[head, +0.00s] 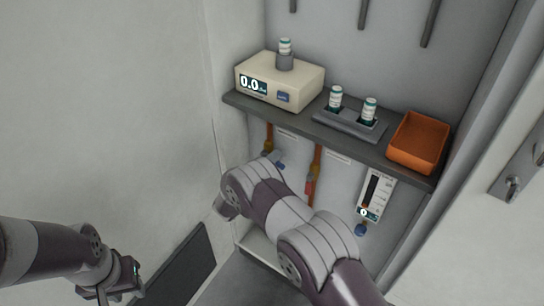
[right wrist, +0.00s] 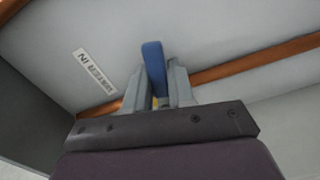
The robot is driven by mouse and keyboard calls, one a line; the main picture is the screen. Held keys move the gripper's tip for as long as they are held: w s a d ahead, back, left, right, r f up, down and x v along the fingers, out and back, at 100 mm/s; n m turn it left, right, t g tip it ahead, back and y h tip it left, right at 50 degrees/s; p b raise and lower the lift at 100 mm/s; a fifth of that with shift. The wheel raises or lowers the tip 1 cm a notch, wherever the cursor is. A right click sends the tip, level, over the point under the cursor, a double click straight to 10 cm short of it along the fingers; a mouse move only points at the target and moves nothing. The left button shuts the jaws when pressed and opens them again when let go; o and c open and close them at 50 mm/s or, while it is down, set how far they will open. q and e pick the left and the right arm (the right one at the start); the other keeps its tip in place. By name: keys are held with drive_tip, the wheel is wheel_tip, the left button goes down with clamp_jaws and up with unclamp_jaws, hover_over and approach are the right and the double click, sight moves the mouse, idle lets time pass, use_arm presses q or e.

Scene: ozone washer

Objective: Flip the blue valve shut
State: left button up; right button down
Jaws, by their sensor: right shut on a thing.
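The blue valve's handle (right wrist: 153,68) stands up between the two grey fingers of my right gripper (right wrist: 160,85) in the right wrist view. The gripper is shut on it. The handle points roughly crosswise to the copper pipe (right wrist: 228,68); a bit of yellow shows low between the fingers, and the valve body is mostly hidden. In the head view a small blue part (head: 281,166) shows by the left copper pipe (head: 268,140), just beyond my right arm, which hides most of the right gripper. My left gripper (head: 122,284) is at the lower left, far from the valve; its fingers are unclear.
A dark shelf (head: 240,101) above the valve carries a cream meter (head: 300,80), a vial holder (head: 350,124) and an orange tray (head: 418,142). A second pipe with a red valve handle (head: 309,186) and a flowmeter (head: 374,193) with a blue knob (head: 360,230) are to the right.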

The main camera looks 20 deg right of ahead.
drive_tip(key=shift+r+n+p, duration=0.35)
drive_tip(key=shift+n+p, duration=0.2)
drive_tip(key=shift+n, duration=0.65)
drive_tip(key=c, duration=1)
unclamp_jaws()
drive_tip(key=shift+c, duration=0.2)
drive_tip(key=p+v, duration=0.1)
drive_tip(key=v, duration=1.1)
drive_tip(key=shift+s+a, duration=0.25)
drive_tip(key=shift+s, duration=0.05)
